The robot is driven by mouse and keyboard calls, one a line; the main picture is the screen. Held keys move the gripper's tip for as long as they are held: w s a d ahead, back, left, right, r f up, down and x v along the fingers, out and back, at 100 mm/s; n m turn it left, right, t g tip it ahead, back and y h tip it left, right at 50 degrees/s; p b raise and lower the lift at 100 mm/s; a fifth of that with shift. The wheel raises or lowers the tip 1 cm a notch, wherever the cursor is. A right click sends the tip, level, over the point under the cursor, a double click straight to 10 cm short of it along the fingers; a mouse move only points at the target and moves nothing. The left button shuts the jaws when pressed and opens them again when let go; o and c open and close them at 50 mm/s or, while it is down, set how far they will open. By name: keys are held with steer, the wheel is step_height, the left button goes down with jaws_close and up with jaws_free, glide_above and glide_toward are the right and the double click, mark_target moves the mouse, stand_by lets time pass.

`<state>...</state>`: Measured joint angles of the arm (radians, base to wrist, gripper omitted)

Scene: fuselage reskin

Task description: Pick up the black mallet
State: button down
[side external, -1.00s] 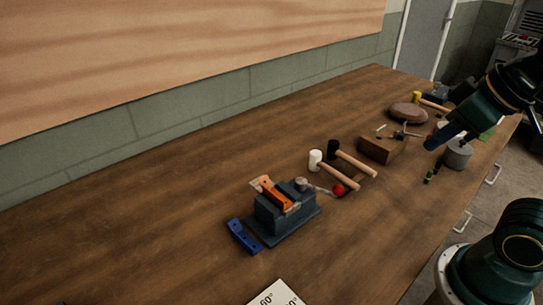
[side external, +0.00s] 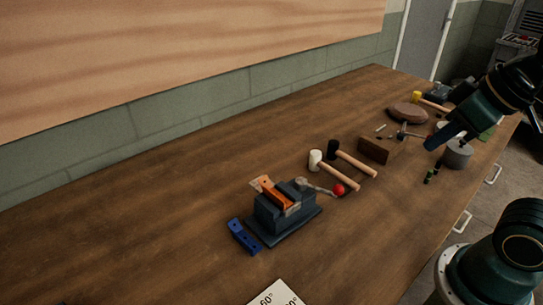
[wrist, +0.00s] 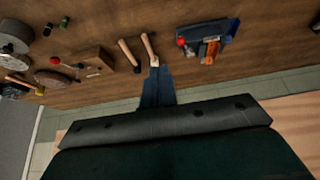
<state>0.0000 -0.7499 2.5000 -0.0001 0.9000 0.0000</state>
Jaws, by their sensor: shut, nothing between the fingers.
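The black mallet lies on the wooden bench, its black head (side external: 333,149) toward the wall and its light wooden handle (side external: 358,165) toward the front. In the wrist view its handle (wrist: 128,50) shows just left of my fingers. A white-headed mallet (side external: 315,160) lies beside it, nearly parallel; in the wrist view my fingers overlap its head end. My gripper (side external: 433,146) is shut and empty, up and to the right of the mallets in the side view. It also shows in the wrist view (wrist: 156,72). It appears apart from both mallets.
A brown block (side external: 373,150) lies right of the black mallet. A grey cylinder (side external: 458,155) stands below my gripper. The bench's left and back are clear.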

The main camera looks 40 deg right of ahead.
steer(key=c, duration=1.3)
jaws_free()
steer(key=g+y, duration=0.1)
steer(key=y, duration=0.1)
glide_above(352, 161)
steer(key=w+d, duration=0.2)
steer(key=shift+s+f, duration=0.1)
steer(key=shift+f, duration=9.6)
steer(key=shift+f, duration=0.1)
steer(key=shift+x, duration=2.55)
